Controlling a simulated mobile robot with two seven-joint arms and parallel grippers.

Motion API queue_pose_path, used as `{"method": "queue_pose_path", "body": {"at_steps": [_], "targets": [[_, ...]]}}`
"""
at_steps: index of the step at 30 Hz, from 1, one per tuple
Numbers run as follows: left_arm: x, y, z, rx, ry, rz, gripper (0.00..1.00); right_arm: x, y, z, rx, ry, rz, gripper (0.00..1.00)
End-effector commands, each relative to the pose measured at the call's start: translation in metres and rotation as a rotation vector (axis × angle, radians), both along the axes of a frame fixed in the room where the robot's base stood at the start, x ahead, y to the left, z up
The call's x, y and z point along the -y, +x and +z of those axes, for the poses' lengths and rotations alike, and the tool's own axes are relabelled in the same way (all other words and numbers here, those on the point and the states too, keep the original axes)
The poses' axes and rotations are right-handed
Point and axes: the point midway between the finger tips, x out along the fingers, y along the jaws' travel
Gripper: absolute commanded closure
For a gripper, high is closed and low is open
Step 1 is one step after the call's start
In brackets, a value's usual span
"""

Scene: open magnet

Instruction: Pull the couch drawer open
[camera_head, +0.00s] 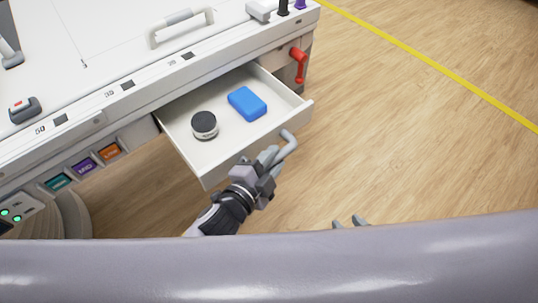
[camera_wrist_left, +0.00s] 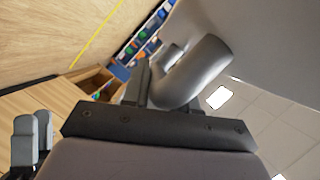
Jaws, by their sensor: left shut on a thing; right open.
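The couch drawer (camera_head: 187,157) stands pulled out from the side of the white couch (camera_head: 130,85) in the head view. Inside it lie a blue block (camera_head: 247,104) and a round jar with a dark lid (camera_head: 204,125). My left gripper (camera_head: 268,157) is at the drawer's front, shut on the grey drawer handle (camera_head: 289,141). The handle's bent bar also shows large in the left wrist view (camera_wrist_left: 195,72), between the fingers. Only the fingertips of my right gripper (camera_head: 349,222) show, apart, low in the head view and away from the drawer.
A red lever (camera_head: 299,65) is on the couch's end, beside the drawer. Coloured labelled panels (camera_head: 84,167) line the couch's side at left. The wooden floor (camera_head: 400,130) to the right is clear, with a yellow line (camera_head: 430,63) across it.

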Motion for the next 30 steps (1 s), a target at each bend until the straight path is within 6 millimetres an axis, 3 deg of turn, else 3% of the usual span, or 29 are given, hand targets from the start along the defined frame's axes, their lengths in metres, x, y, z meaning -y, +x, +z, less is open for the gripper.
{"method": "queue_pose_path", "body": {"at_steps": [13,14,15,25,30], "targets": [[0.000,-0.001,0.000,-0.001,0.001,0.002,1.00,0.000,0.000,0.001,0.002,0.001,0.001,0.57],[0.000,-0.001,0.000,-0.001,0.001,0.002,0.63,-0.001,0.000,0.001,0.003,0.001,0.001,0.57],[0.000,-0.001,0.000,-0.001,0.001,0.002,0.52,-0.001,0.001,0.001,0.003,0.001,0.001,0.57],[-0.001,-0.003,0.000,-0.001,0.001,0.000,0.52,-0.001,0.001,0.002,0.004,0.001,0.001,0.57],[-0.009,-0.015,0.003,-0.003,0.001,0.001,0.52,-0.001,0.001,0.005,0.005,0.002,0.001,0.57]]}}
